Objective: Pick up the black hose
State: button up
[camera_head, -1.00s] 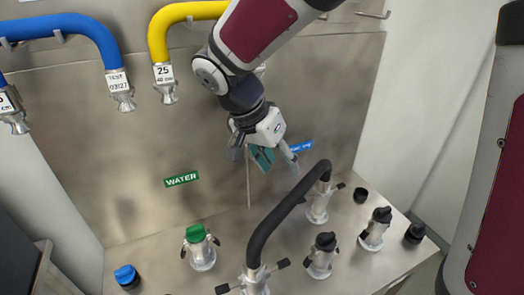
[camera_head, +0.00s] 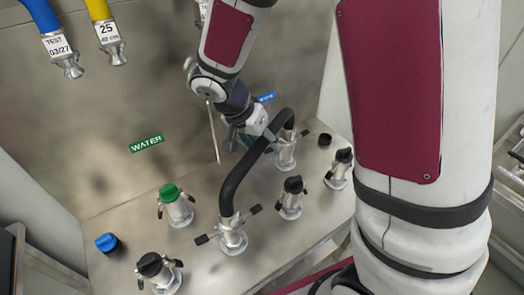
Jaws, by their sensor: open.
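The black hose (camera_head: 243,172) arches between two metal couplings on the steel bench. Its lower left end sits on one coupling (camera_head: 232,236) and its upper right end on another (camera_head: 286,153). My gripper (camera_head: 255,138) is open just behind the upper part of the hose. One pale finger shows close to the hose, and the hose partly hides the fingers. I cannot tell whether they touch it.
Capped couplings stand near the hose: a green one (camera_head: 175,206) to the left, black ones (camera_head: 291,198) to the right and one at the front left (camera_head: 157,273). A blue cap (camera_head: 107,243) sits at the left. Blue (camera_head: 42,14) and yellow (camera_head: 98,9) hoses hang on the back panel.

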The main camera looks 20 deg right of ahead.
grip_shut()
jog(key=shift+r, duration=0.15)
